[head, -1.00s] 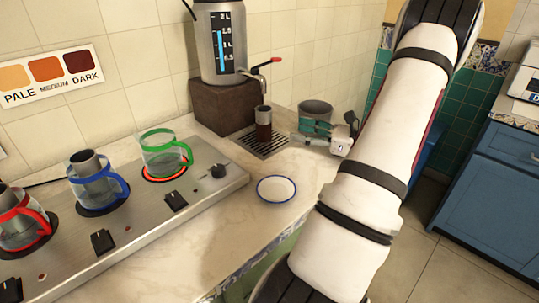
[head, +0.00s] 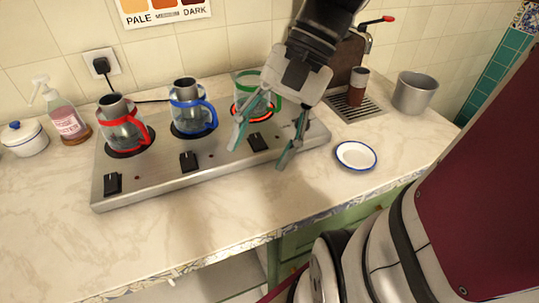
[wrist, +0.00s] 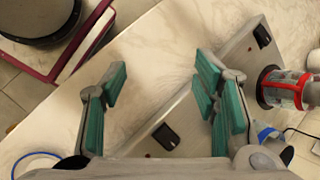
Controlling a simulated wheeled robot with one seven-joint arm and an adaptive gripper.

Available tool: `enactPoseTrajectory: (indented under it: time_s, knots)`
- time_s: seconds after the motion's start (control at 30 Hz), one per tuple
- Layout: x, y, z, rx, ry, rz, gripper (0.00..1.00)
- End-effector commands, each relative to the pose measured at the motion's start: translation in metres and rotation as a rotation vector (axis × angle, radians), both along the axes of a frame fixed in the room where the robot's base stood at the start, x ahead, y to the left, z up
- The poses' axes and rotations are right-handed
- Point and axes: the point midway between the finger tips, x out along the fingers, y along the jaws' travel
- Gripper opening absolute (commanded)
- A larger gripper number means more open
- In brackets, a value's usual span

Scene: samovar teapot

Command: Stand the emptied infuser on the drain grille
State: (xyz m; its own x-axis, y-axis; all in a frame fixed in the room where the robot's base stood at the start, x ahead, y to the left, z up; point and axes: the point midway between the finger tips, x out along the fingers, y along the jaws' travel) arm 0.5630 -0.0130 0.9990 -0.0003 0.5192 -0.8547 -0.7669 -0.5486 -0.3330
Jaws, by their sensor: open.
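A steel-topped cylinder with a dark brown lower part, seemingly the infuser (head: 357,86), stands upright on the drain grille (head: 372,108) under the urn's tap. My gripper (head: 260,152) is open and empty, pointing down over the front right of the hotplate, well left of the grille. It partly hides the green-banded glass jug (head: 243,82), in which no steel cylinder shows. In the wrist view the open fingers (wrist: 163,88) have only counter and hotplate between them; the infuser is not in that view.
The blue jug (head: 192,110) and red jug (head: 122,128) hold steel cylinders on the hotplate (head: 160,172). A steel pot (head: 414,92) stands right of the grille. A white blue-rimmed dish (head: 356,155) lies in front. A spray bottle (head: 66,118) and lidded bowl (head: 24,138) stand left.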

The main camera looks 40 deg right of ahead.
Motion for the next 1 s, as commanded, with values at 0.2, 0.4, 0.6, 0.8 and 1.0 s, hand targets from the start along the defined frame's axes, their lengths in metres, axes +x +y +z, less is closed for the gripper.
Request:
enactPoseTrajectory:
  time_s: [0.2,0.4,0.6,0.8,1.0]
  knots:
    - [-0.058,0.023,-0.001,-0.300,-0.154,0.436,0.55]
    - [-0.085,0.018,-0.004,-0.489,-0.291,0.713,0.55]
    - [-0.092,0.012,-0.004,-0.562,-0.348,0.813,0.55]
    - [-0.092,0.012,-0.004,-0.565,-0.349,0.816,0.55]
    - [-0.092,0.012,-0.004,-0.564,-0.348,0.815,0.55]
